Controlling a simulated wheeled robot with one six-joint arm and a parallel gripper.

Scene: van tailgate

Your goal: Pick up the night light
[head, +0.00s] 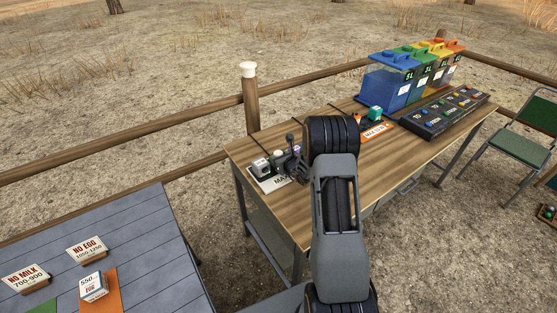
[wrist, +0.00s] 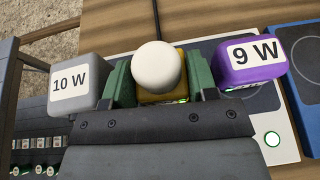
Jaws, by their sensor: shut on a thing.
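The night light (wrist: 158,68), with a round white dome on a yellow base, is between the green fingers of my gripper (wrist: 160,88) in the wrist view. The fingers are shut on its base. A grey block marked 10 W (wrist: 78,84) is close on the left and a purple block marked 9 W (wrist: 250,62) close on the right.
A white card (head: 268,182) lies under the small blocks. Coloured bins (head: 385,88) and a dark tray (head: 447,110) stand on the table's right part. Label blocks (head: 87,248) sit on a grey table at left. A green chair (head: 520,137) stands at right.

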